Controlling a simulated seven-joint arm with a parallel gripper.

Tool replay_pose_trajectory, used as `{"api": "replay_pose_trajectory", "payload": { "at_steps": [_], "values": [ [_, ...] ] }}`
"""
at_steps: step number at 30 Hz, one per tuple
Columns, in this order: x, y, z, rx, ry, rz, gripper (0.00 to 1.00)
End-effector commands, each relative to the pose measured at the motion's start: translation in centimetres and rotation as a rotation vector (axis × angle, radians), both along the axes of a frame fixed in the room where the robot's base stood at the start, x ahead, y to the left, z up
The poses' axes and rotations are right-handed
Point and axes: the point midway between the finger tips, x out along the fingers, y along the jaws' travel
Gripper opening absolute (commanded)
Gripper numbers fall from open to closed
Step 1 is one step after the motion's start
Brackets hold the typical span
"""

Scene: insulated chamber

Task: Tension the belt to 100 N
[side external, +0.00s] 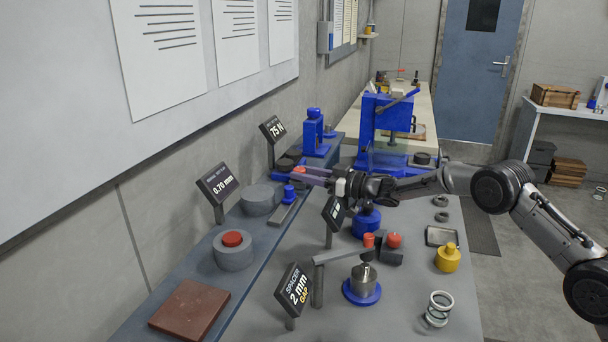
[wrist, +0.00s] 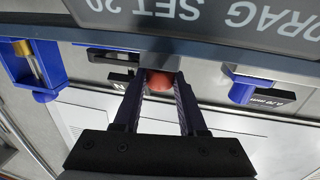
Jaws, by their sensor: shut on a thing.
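A small dark display (side external: 272,129) on a post reads 75 N in the side view; its smaller label is too small to read. My gripper (side external: 299,174) reaches left to the raised bench ledge, below and to the right of that display. In the wrist view my gripper (wrist: 158,88) is shut on a round red knob (wrist: 159,81) between its fingertips. The fingers mostly hide the knob in the side view. A blue upright block (side external: 313,130) stands behind the gripper. I cannot make out the belt itself.
A display reading 0.70 mm (side external: 217,183) and a grey ring with a red button (side external: 232,252) stand to the left. A 2 mm gap sign (side external: 293,287), a lever fixture (side external: 363,285) and a spring (side external: 438,308) are in front. A blue press frame (side external: 368,125) stands behind my arm.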

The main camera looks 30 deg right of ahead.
Motion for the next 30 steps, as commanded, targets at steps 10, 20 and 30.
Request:
{"api": "replay_pose_trajectory", "payload": {
  "at_steps": [10,20,30],
  "values": [
    [0.37,-0.48,0.0,-0.001,-0.003,0.233,0.0],
    [0.48,-0.49,0.06,0.001,-0.003,0.359,0.0],
    [0.57,-0.51,0.13,0.001,-0.003,0.437,0.0]
  ]
}}
